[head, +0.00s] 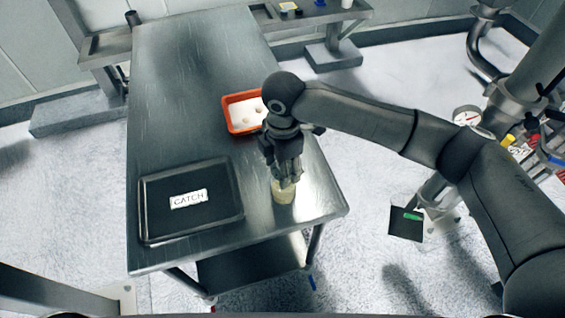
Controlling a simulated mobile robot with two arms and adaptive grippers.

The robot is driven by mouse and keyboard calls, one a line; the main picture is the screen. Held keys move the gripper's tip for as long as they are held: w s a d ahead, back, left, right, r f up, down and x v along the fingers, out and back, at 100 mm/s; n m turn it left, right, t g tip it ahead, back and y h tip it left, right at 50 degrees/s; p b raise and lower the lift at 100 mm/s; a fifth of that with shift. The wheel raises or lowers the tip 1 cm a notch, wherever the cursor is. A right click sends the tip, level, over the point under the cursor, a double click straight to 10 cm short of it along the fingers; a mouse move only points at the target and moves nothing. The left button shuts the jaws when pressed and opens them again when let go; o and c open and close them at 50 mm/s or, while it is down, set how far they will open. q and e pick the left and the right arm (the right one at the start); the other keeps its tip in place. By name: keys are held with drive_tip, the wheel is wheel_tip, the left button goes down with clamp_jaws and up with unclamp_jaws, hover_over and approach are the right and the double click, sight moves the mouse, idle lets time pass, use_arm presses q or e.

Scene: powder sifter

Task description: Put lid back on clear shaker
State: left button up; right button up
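A pale, yellowish see-through container (283,195), which looks like the clear shaker, stands on the steel table near its right front edge. My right gripper (288,180) points down right over the container's top, and its fingers hide that top. I cannot tell whether the fingers touch the container or hold a lid. No separate lid can be made out. My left gripper is not in view.
A black tray (222,223) labelled CATCH lies on the steel table (180,100) to the left. An orange bin (232,118) with white contents stands behind my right gripper. The table's far left part is bare. Metal pipework with a gauge (466,115) stands at the right.

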drive_tip(key=shift+f+p, duration=0.15)
drive_tip(key=shift+p, duration=1.05)
idle(1.7)
idle(0.4)
drive_tip(key=o, duration=0.8)
drive_tip(key=o, duration=0.5)
